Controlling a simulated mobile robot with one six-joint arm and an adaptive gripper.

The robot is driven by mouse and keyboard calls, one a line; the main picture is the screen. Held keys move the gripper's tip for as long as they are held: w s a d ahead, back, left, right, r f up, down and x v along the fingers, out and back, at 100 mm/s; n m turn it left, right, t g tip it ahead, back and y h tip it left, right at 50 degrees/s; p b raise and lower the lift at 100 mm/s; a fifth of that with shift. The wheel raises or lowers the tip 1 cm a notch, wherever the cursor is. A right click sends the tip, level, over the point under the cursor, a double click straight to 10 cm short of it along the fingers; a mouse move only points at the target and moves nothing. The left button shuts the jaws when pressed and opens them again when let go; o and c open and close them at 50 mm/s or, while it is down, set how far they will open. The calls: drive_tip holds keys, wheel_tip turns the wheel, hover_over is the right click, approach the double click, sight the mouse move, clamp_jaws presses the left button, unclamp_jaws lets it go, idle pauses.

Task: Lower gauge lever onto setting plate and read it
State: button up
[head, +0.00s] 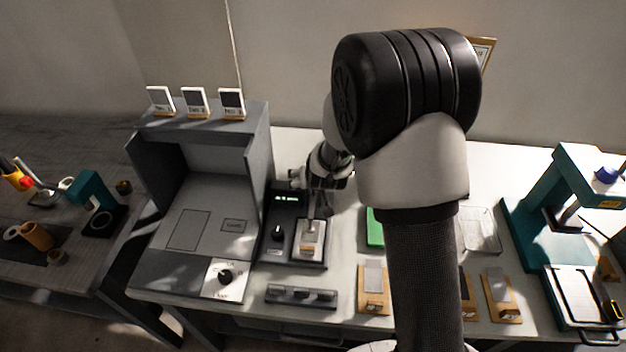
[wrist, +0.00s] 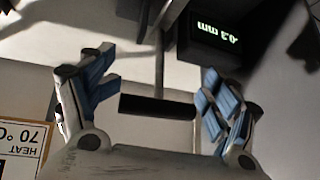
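The dark gauge (head: 278,218) stands on the bench in the head view, with a lit green display and a knob. Its pale setting plate (head: 312,240) lies at its right, under a thin upright part. My gripper (head: 318,186) is above and behind this plate, partly hidden by its own links. In the wrist view my gripper (wrist: 158,88) is open, its blue-padded fingers apart on both sides of a dark crossbar (wrist: 157,107) on a grey stem, likely the gauge lever. Neither finger visibly touches it. The display (wrist: 214,38) appears upside down and seems to read -0.3 mm.
A grey hooded cabinet (head: 203,165) stands left of the gauge. Wooden-based sample boards (head: 373,303) lie to the right, and a teal press (head: 540,215) stands at far right. A heat label (wrist: 20,140) shows in the wrist view.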

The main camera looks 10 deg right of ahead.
drive_tip(key=shift+o, duration=0.5)
drive_tip(key=shift+w+r, duration=0.1)
drive_tip(key=shift+r, duration=0.05)
drive_tip(key=shift+r, duration=0.25)
drive_tip(key=v, duration=1.1)
drive_tip(key=shift+s, duration=0.4)
drive_tip(key=shift+a+r, duration=0.1)
drive_tip(key=shift+r, duration=0.05)
drive_tip(key=s+a+r+n+y, duration=0.2)
drive_tip(key=s+a+r, duration=0.2)
drive_tip(key=s+r, duration=0.65)
drive_tip(key=s+d+g+h, duration=0.1)
drive_tip(key=s+d, duration=0.1)
drive_tip(key=s, duration=0.6)
drive_tip(key=s+d+r+g, duration=0.1)
drive_tip(key=s+d+g, duration=0.1)
drive_tip(key=s, duration=0.7)
drive_tip(key=shift+s+d+h, duration=0.35)
drive_tip(key=shift+d+h, duration=0.05)
drive_tip(key=shift+d, duration=0.45)
